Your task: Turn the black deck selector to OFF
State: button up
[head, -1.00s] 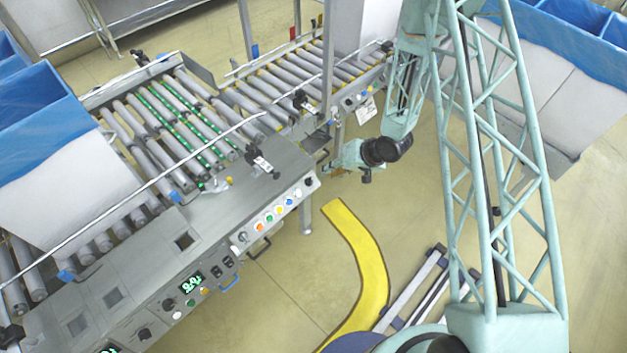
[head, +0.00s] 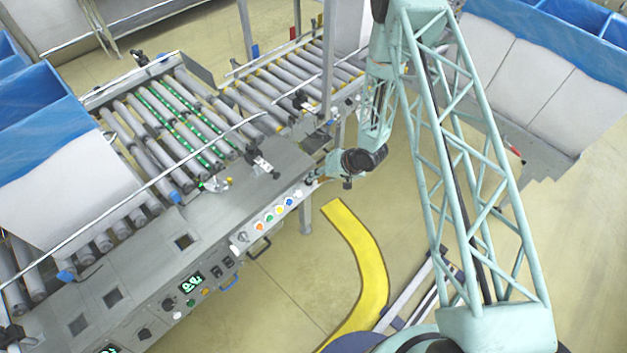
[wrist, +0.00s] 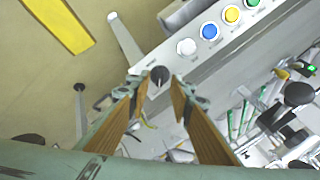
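A round black selector knob (wrist: 159,75) sits at the end of the grey button panel in the wrist view, beside the white button (wrist: 187,47). A small label beside it is too small to read, and I cannot tell its setting. My gripper (wrist: 157,84) is open, with its brown-padded fingers on either side of the knob in that view. I cannot tell whether they touch it or how far off it they are.
The control panel carries blue (head: 288,202), yellow (head: 279,210), green (head: 269,217) and orange (head: 260,227) buttons. Another black knob (head: 144,334) is on the lower left panel. A roller conveyor (head: 160,130) lies behind. Floor around the yellow curved strip (head: 365,265) is open.

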jog(key=shift+x, duration=1.45)
grip_shut()
